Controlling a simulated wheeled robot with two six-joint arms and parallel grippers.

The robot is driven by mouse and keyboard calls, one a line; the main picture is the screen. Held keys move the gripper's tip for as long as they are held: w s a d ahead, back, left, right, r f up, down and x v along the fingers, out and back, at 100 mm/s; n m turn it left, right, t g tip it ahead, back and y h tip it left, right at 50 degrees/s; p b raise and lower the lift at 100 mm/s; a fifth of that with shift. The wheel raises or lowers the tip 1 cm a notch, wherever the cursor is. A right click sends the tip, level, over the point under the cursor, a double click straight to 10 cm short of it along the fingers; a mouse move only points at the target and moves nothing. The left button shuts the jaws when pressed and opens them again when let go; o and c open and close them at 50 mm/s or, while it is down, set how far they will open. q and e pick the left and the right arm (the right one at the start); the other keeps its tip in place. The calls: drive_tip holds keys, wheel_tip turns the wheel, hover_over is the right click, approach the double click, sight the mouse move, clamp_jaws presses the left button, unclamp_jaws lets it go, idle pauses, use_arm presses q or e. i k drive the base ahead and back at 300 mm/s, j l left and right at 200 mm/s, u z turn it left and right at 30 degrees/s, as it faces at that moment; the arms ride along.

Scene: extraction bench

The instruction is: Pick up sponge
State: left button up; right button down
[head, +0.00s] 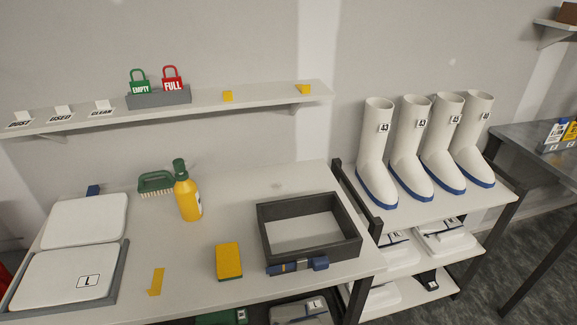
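The sponge (229,261) is a yellow block with a darker lower edge. It lies flat on the white bench top, near the front and left of the grey open frame. Nothing covers it and nothing touches it. Neither of my grippers shows in the head view.
The grey rectangular frame (311,203) stands right of the sponge, with a blue part (297,266) at its front. A yellow bottle (187,193) and green brush (157,182) stand behind. White lidded trays (68,280) are at left. White boots (378,150) stand on the right rack.

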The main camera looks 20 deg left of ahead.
sight(227, 257)
drive_tip(key=u, duration=1)
